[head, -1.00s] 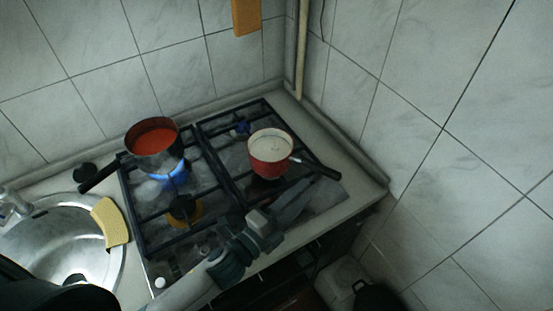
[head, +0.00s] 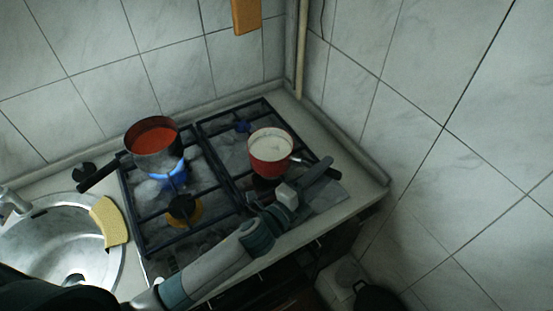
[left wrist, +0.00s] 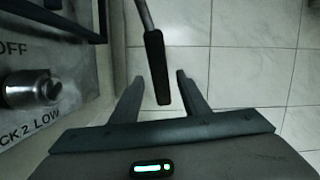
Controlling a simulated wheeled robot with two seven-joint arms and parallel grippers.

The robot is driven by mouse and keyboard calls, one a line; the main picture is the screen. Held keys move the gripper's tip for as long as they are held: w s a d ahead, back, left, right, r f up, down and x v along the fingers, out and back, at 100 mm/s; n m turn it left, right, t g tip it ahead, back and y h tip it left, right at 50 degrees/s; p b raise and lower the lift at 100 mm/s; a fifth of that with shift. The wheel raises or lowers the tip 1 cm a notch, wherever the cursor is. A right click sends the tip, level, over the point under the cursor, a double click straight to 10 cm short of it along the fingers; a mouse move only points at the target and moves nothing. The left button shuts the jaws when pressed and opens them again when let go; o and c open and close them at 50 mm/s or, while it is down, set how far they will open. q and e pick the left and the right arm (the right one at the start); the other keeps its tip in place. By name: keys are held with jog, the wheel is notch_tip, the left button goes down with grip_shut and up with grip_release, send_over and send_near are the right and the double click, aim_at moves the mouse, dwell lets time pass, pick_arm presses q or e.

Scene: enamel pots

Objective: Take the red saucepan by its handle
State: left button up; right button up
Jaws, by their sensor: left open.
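My left gripper (head: 322,170) is open at the outer end of the handle. In the left wrist view the black handle (left wrist: 156,62) shows between the two open fingers (left wrist: 158,76), with a gap on both sides. I cannot tell whether it is level with them in depth. My right gripper is not in view.
A darker saucepan (head: 158,162) with orange-red contents stands over a blue flame at the left, its handle pointing left. The black grate (head: 228,180) lies under my arm. A sink (head: 55,240) and yellow sponge (head: 109,222) are farther left. Tiled wall (head: 440,110) rises at the right.

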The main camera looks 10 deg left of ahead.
pick_arm(q)
jog(key=shift+w, duration=0.1)
jog(key=b+x, duration=0.1)
jog(key=x, duration=0.4)
jog(key=shift+w+a, duration=0.15)
dwell(0.3)
grip_shut()
dwell(1.2)
jog(key=shift+r, duration=0.1)
